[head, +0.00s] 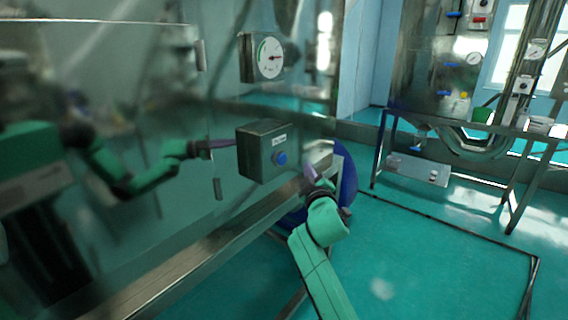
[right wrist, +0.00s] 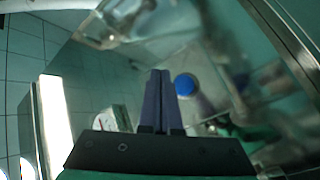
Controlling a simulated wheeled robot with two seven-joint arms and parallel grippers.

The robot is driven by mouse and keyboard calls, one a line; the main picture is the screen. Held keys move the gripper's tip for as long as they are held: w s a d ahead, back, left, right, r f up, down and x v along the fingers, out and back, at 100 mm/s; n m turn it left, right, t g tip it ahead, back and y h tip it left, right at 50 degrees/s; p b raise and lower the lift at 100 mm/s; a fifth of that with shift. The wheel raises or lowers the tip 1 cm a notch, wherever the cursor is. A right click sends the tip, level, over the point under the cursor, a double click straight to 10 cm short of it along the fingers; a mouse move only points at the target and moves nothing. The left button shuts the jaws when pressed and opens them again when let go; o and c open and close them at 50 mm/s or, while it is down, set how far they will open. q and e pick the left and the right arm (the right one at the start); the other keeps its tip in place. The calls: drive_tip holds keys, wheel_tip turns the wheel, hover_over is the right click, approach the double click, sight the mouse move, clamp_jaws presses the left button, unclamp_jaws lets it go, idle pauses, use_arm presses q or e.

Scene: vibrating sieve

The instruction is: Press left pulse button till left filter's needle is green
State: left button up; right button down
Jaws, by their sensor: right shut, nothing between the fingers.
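A grey metal box (head: 255,155) with a blue round pulse button (head: 281,158) and a small label is fixed to the shiny steel wall. The button also shows in the right wrist view (right wrist: 186,86), just right of my fingertips. Above the box is a round white gauge (head: 270,58) with a green arc on its left side; its reddish needle seems to point right, away from the green. My right gripper (head: 309,173) is shut and empty, to the right of and slightly below the button, apart from it in the head view. My left gripper is not directly in view.
The steel wall (head: 110,240) mirrors my green arm at left. A blue round part (head: 347,175) stands behind my right gripper. A steel frame with pipes and valves (head: 440,75) is at the back right. The teal floor (head: 430,240) is open at right.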

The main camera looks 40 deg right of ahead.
sight(286, 157)
drive_tip(key=shift+w+a+b, duration=0.25)
drive_tip(key=shift+w, duration=0.6)
drive_tip(key=shift+w+a+b, duration=0.25)
drive_tip(key=shift+w+a, duration=0.05)
drive_tip(key=shift+w, duration=0.55)
drive_tip(key=shift+w+a+b, duration=0.25)
drive_tip(key=shift+w, duration=0.6)
drive_tip(key=shift+w+a, duration=0.1)
drive_tip(key=shift+w, duration=0.3)
drive_tip(key=shift+w+a+b, duration=0.15)
drive_tip(key=shift+w+b, duration=0.2)
drive_tip(key=shift+w, duration=0.1)
idle(0.4)
idle(0.4)
drive_tip(key=shift+s+d+p, duration=0.25)
drive_tip(key=shift+s+p, duration=0.25)
drive_tip(key=shift+s, duration=0.35)
